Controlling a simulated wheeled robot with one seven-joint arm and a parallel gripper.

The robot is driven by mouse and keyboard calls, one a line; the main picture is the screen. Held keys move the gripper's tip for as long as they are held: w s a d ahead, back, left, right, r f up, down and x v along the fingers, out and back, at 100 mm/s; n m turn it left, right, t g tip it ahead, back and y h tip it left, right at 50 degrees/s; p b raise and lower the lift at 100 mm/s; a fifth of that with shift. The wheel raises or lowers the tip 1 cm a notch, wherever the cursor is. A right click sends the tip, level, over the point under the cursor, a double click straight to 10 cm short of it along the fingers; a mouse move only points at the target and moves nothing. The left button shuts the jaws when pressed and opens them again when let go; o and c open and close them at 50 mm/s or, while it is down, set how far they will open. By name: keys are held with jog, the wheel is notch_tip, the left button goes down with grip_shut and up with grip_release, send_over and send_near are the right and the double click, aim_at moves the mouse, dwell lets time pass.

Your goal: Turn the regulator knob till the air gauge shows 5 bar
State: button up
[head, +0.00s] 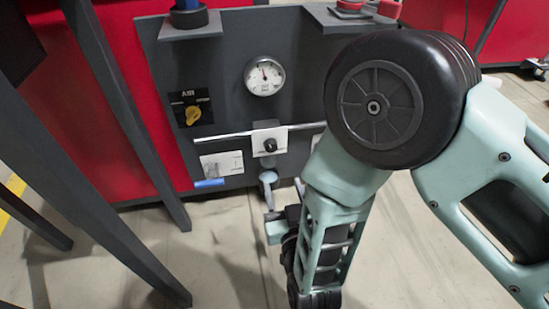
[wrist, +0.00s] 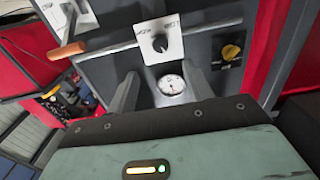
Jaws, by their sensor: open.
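The air gauge (head: 265,76) is a round white dial on the dark panel; its needle points roughly upward, but the numbers are too small to read. What looks like the regulator knob (head: 269,145) is black, on a white plate below the gauge. In the wrist view the same knob (wrist: 160,43) stands just beyond the fingertips, and the gauge (wrist: 172,84) shows between the fingers. My gripper (head: 283,182) is below the knob in the head view, partly hidden by my arm. In the wrist view my gripper (wrist: 161,72) has its fingers apart, with nothing between them.
A yellow knob (head: 193,115) labelled AIR sits left of the gauge. A metal rail (head: 222,135) crosses the panel at the knob plate. A blue handle (head: 208,183) is lower left. Dark frame legs (head: 130,105) stand at left; a ledge (head: 190,27) juts out above.

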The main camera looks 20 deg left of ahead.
aim_at(272, 149)
jog(key=b+x, duration=0.4)
jog(key=x, duration=0.6)
jog(key=shift+f, duration=0.1)
jog(key=shift+x, duration=0.8)
jog(key=c, duration=1)
jog(key=shift+o, duration=0.2)
jog(key=shift+m+p, duration=0.35)
jog(key=shift+m, duration=1.25)
jog(key=o, duration=1)
jog(key=shift+c, duration=0.2)
